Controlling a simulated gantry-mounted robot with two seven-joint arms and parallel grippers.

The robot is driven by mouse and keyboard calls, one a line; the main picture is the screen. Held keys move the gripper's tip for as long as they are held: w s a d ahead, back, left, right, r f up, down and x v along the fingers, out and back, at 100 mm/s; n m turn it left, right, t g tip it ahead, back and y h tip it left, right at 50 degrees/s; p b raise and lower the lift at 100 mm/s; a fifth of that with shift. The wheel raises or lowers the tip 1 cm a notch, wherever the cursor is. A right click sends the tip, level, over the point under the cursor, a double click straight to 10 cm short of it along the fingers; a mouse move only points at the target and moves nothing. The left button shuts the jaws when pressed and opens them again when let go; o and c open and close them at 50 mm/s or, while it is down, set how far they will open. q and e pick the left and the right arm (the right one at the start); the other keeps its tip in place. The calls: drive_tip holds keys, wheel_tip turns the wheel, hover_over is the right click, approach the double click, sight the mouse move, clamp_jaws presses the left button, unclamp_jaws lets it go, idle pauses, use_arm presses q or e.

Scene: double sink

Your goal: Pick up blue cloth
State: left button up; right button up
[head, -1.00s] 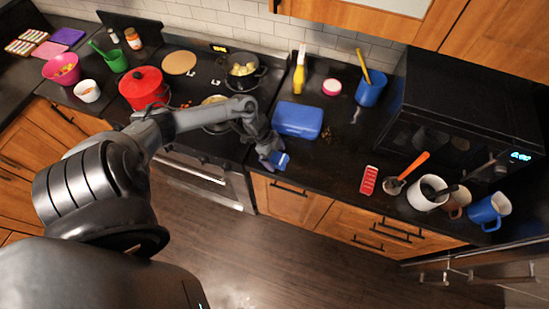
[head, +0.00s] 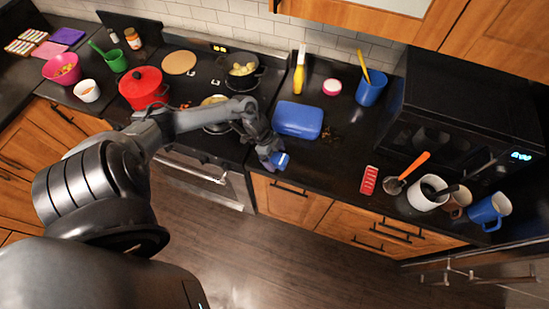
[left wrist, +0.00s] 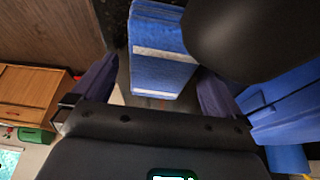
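The blue cloth (head: 282,160) lies at the counter's front edge, just right of the stove. In the left wrist view the cloth (left wrist: 163,62) looks folded in layers, with white stripes. My left gripper (head: 273,158) is at the cloth, reaching down from the left. In the left wrist view the two fingers of my left gripper (left wrist: 158,90) stand apart, one on each side of the cloth, with a gap visible on the left side. A dark rounded shape hides part of the view at upper right. My right gripper is not in view.
A blue box (head: 298,119) stands close behind the cloth. The stove with a pan (head: 216,127) and a black pot (head: 243,78) is to the left. A red grater-like item (head: 369,180) and mugs (head: 489,210) are to the right. Counter between is mostly clear.

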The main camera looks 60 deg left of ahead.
sight(274, 159)
use_arm(q)
drive_tip(key=c, duration=1.1)
drive_tip(key=shift+o, duration=0.2)
drive_tip(key=shift+r, duration=0.7)
drive_tip(key=r, duration=0.2)
drive_tip(key=s+r, duration=0.1)
drive_tip(key=shift+d+r, duration=0.25)
drive_tip(key=shift+r, duration=0.15)
drive_tip(key=s+d+r+p, duration=0.1)
drive_tip(key=s+d+r, duration=0.5)
drive_tip(key=s+d, duration=0.1)
drive_tip(key=shift+s+r+p, duration=0.15)
drive_tip(key=shift+s+p, duration=0.15)
drive_tip(key=shift+s, duration=0.2)
